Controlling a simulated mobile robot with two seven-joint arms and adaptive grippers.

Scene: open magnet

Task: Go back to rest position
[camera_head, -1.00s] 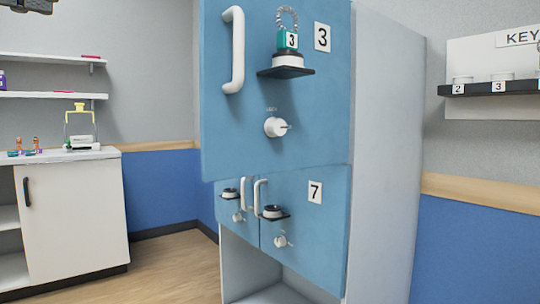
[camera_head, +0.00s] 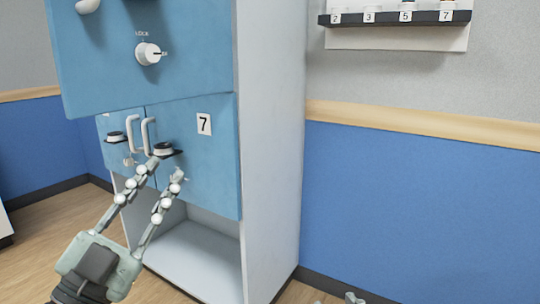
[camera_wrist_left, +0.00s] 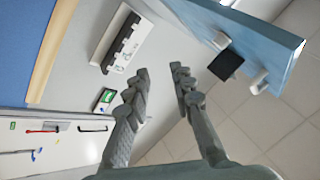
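My left gripper (camera_head: 169,166) is in front of the blue cabinet's lower doors in the head view, with its two fingers apart and nothing between them. The left wrist view also shows these fingers spread and empty (camera_wrist_left: 160,72). The lower door marked 7 (camera_head: 205,165) is behind the fingertips, which overlap its small black shelf and knob in the picture. I cannot tell whether they touch. A small pale piece (camera_head: 353,298) at the bottom edge of the head view may be a tip of my right gripper; its opening is hidden.
The large upper blue door (camera_head: 95,60) with a white knob (camera_head: 148,53) stands out over the lower doors. A key rack (camera_head: 395,18) hangs on the right wall. The cabinet's grey side (camera_head: 270,130) stands between. Space before the blue wall panel (camera_head: 420,190) looks clear.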

